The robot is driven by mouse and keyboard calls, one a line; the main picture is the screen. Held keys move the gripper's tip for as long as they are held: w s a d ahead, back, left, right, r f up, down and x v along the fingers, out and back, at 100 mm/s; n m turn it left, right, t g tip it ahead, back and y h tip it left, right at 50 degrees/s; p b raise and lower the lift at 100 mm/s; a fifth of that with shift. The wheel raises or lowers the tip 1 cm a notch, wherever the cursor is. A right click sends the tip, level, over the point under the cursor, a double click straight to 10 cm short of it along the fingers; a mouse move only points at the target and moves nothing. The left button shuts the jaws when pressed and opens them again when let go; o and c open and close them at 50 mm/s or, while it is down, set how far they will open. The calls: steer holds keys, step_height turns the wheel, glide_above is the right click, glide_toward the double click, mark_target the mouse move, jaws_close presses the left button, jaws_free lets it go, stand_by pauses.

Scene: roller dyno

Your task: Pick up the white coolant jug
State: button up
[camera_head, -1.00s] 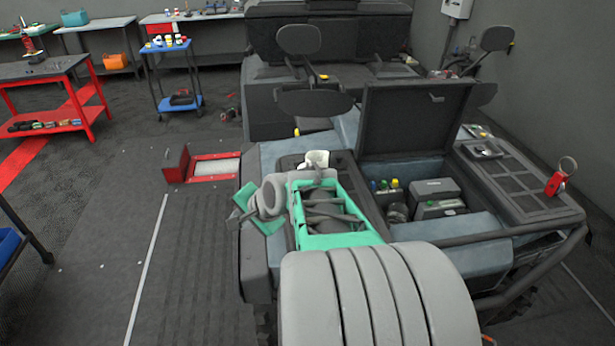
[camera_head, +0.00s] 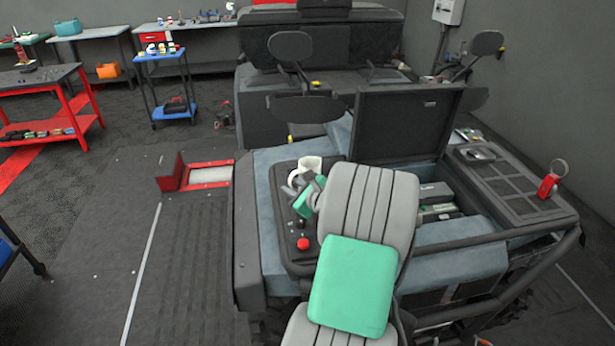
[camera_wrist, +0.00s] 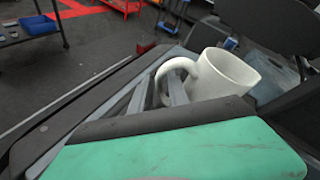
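The white jug (camera_head: 313,162), cup-shaped with a loop handle, stands on the dark top of the vehicle's left console. It shows large in the wrist view (camera_wrist: 226,76), its handle toward my gripper. My gripper (camera_head: 297,186) is right beside it on the near-left side, partly hidden by my arm. In the wrist view my gripper's (camera_wrist: 162,86) two grey fingers look apart, one seeming to reach inside the handle loop and one outside it. Whether either finger touches the handle, I cannot tell.
A red button (camera_head: 303,243) sits on the console near my arm. A raised dark lid (camera_head: 405,122) stands to the right, with an open bay below it. A red-framed floor opening (camera_head: 208,175) lies at left. A blue cart (camera_head: 172,112) stands farther back.

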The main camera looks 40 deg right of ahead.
steer(key=shift+c, duration=0.4)
jaws_close()
steer(key=shift+r, duration=0.1)
stand_by(0.8)
